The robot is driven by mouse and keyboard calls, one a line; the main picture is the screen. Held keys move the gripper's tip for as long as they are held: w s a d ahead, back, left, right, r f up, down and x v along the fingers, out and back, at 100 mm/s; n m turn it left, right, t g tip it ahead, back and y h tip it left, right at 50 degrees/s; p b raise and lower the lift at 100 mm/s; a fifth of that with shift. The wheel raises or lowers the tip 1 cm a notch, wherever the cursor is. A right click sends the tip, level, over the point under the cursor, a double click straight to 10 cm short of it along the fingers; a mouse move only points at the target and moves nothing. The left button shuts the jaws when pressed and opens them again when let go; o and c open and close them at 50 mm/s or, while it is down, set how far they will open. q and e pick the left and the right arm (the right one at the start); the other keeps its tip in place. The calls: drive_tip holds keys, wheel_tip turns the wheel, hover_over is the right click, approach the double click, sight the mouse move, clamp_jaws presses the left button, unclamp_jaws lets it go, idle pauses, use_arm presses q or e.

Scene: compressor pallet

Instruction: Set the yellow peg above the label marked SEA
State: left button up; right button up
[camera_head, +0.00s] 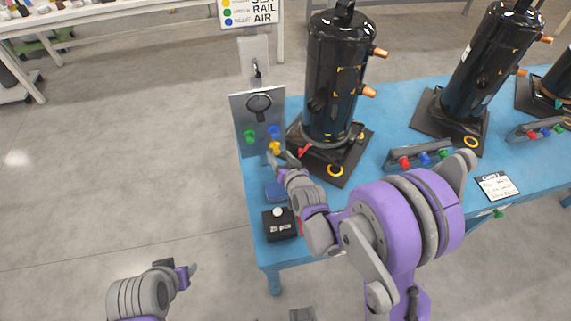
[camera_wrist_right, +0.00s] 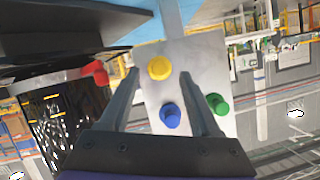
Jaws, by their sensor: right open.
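The yellow peg (camera_head: 275,148) sits at the lower part of an upright metal plate (camera_head: 240,108) at the table's left end. A blue peg (camera_head: 274,131) and a green peg (camera_head: 249,135) are on the same plate. My right gripper (camera_head: 282,160) is just in front of the yellow peg. In the right wrist view, the open fingers (camera_wrist_right: 163,90) flank the yellow peg (camera_wrist_right: 160,68) and blue peg (camera_wrist_right: 171,115), not closed on either. A sign (camera_head: 250,12) above reads RAIL and AIR; its top line, apparently SEA, is cut off. My left gripper (camera_head: 187,272) is low left, its opening unclear.
A black compressor (camera_head: 335,80) on a dark base stands right of the plate, with a red part (camera_wrist_right: 96,72) close to my right gripper. A small black box (camera_head: 280,225) lies on the blue table (camera_head: 258,247).

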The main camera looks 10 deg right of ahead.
sight(276, 149)
drive_tip(key=shift+x, duration=1.3)
clamp_jaws()
idle(1.0)
